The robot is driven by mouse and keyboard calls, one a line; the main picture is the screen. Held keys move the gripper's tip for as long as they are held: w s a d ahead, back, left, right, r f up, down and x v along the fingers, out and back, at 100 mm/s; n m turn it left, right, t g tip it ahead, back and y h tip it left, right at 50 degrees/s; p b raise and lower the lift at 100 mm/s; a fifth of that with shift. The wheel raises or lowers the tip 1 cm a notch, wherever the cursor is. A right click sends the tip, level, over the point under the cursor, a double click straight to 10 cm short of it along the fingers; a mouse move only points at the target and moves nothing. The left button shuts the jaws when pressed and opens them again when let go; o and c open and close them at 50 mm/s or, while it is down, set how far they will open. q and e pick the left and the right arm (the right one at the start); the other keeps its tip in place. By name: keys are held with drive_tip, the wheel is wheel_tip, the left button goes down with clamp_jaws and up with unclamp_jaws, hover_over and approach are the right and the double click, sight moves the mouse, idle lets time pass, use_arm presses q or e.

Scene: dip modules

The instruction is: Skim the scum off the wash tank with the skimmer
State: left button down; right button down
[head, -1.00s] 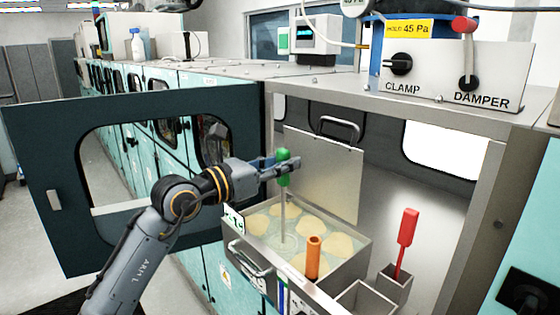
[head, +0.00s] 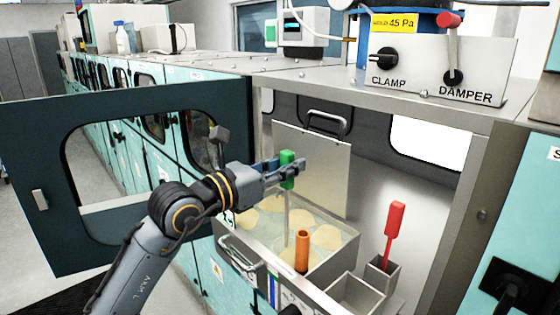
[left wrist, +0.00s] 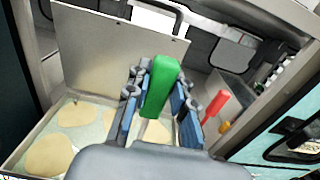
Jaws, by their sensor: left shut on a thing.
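My left gripper (head: 290,165) is shut on the green handle of an upright tool (head: 288,183), which appears to be the skimmer. Its thin shaft runs down into the wash tank (head: 338,266), and its lower end is hard to make out. Several pale, roundish scum patches (head: 301,220) float on the tank's liquid. In the left wrist view, the green handle (left wrist: 160,85) stands between the blue fingers, with scum patches (left wrist: 50,155) to the left and below. My right gripper is not in view.
An orange handle (head: 302,252) stands at the tank's front edge. A red-handled tool (head: 394,222) stands in a narrow metal holder (head: 382,275) to the right, beside an open metal bin (head: 352,292). A metal plate with a handle (head: 312,165) stands behind the tank. The open cabinet door (head: 50,235) is left.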

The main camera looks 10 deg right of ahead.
use_arm(q)
drive_tip(key=shift+s+d, duration=0.75)
drive_tip(key=shift+s, duration=0.3)
drive_tip(key=shift+s+d, duration=0.75)
drive_tip(key=shift+s, duration=0.3)
drive_tip(key=shift+b+x, duration=0.35)
drive_tip(key=shift+x, duration=3.85)
drive_tip(key=shift+w+a, duration=0.1)
drive_tip(key=shift+w+a+b, duration=0.4)
drive_tip(key=shift+w+a, duration=0.55)
drive_tip(key=shift+w, duration=0.35)
drive_tip(key=shift+w+a+b, duration=0.45)
drive_tip(key=shift+w+a, duration=0.5)
drive_tip(key=shift+w, duration=0.35)
drive_tip(key=shift+w+a+b, duration=0.4)
drive_tip(key=shift+w+a, duration=0.55)
drive_tip(key=shift+w, duration=0.35)
